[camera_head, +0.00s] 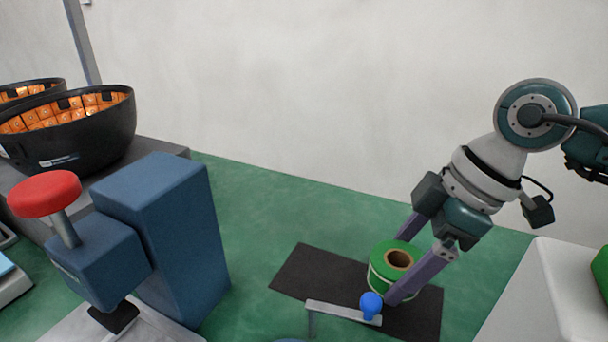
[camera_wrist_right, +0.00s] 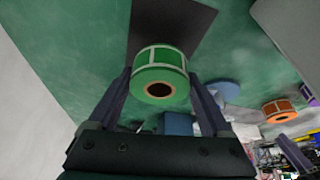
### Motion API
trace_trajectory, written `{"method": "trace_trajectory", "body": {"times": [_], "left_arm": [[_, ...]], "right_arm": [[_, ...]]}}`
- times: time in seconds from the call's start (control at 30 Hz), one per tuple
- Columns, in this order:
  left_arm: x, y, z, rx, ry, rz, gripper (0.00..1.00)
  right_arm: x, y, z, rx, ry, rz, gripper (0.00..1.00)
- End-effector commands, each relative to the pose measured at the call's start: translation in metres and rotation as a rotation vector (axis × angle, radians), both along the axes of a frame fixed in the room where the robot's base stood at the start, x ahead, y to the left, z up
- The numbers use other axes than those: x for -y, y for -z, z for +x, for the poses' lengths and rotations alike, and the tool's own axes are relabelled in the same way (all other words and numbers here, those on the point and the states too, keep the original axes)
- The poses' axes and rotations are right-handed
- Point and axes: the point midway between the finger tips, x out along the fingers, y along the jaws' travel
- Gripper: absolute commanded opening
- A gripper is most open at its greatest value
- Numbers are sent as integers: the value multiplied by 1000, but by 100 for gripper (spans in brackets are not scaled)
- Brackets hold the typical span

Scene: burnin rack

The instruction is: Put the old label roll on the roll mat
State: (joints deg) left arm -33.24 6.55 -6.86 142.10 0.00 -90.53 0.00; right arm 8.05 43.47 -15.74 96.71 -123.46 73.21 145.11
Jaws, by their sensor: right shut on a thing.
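A green label roll (camera_head: 393,276) with a pale band and a brown core hole sits between the purple-grey fingers of my right gripper (camera_head: 402,268), which is shut on it. The roll also shows between the fingers in the right wrist view (camera_wrist_right: 160,78). The dark roll mat (camera_head: 303,268) lies flat on the green surface. The roll appears over the mat with its hole facing up; I cannot tell whether it touches the mat. The mat also shows behind the roll in the wrist view (camera_wrist_right: 175,22). My left gripper is not in view.
A grey bar (camera_head: 335,311) with a blue knob (camera_head: 371,304) stands close in front of the roll. A blue press (camera_head: 170,230) with a red button (camera_head: 45,194) and black bowls (camera_head: 75,135) are at left. A white box (camera_head: 545,295) is at right. An orange roll (camera_wrist_right: 278,108) shows in the wrist view.

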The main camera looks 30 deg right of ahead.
Motion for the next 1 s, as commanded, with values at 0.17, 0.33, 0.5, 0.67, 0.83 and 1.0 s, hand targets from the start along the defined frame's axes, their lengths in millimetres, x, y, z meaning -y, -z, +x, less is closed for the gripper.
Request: {"method": "trace_trajectory", "body": {"times": [0.17,0.33,0.5,0.67,0.83,1.0], "left_arm": [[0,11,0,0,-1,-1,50],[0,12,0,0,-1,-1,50],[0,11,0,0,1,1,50],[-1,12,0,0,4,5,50],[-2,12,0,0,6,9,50],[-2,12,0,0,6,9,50]], "right_arm": [[0,32,0,-3,2,1,25],[0,38,0,-1,-1,0,25],[0,38,0,-1,0,0,25],[0,41,0,-2,1,0,86],[0,40,0,-1,0,0,100],[0,40,0,-1,0,0,100]]}}
